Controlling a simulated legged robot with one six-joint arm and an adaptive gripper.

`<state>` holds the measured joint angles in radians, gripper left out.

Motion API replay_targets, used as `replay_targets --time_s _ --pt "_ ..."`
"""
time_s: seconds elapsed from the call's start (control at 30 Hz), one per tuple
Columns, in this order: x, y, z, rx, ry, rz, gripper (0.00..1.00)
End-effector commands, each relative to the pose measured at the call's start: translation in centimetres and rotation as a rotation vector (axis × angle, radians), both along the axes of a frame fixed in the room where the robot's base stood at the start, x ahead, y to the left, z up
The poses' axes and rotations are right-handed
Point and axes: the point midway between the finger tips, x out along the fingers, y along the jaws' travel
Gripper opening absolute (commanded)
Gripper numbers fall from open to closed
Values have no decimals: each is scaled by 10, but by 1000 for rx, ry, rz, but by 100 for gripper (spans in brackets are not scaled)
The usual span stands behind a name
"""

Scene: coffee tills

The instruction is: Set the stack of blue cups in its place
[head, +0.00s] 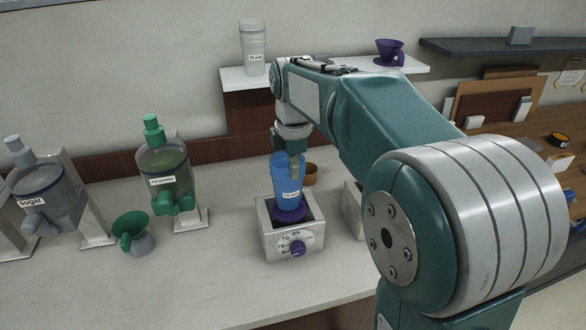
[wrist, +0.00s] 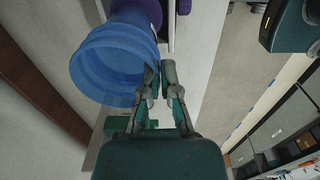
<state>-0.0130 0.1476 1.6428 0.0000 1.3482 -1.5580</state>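In the wrist view, the wide open rim of the blue cups (wrist: 105,65) is at the upper left. My gripper (head: 296,160) is at the top of the stack. In the wrist view my gripper's fingertips (wrist: 159,76) are close together at the rim, one on each side of the cup wall. Whether the base of the stack rests in the holder is hidden.
The grey box (head: 286,243) sits on the white counter (head: 210,275). A small brown cup (head: 310,173) is behind it. Left are a green dispenser (head: 166,172), a sugar dispenser (head: 40,190) and a green funnel (head: 130,228).

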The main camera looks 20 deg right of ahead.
Motion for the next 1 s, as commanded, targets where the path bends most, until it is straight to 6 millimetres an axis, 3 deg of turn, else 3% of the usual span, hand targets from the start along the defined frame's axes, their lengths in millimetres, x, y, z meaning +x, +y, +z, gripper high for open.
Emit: replay_targets --time_s 0.43,1.0 --pt "0 -2 -1 0 0 0 0" --pt "0 -2 -19 0 2 0 0"
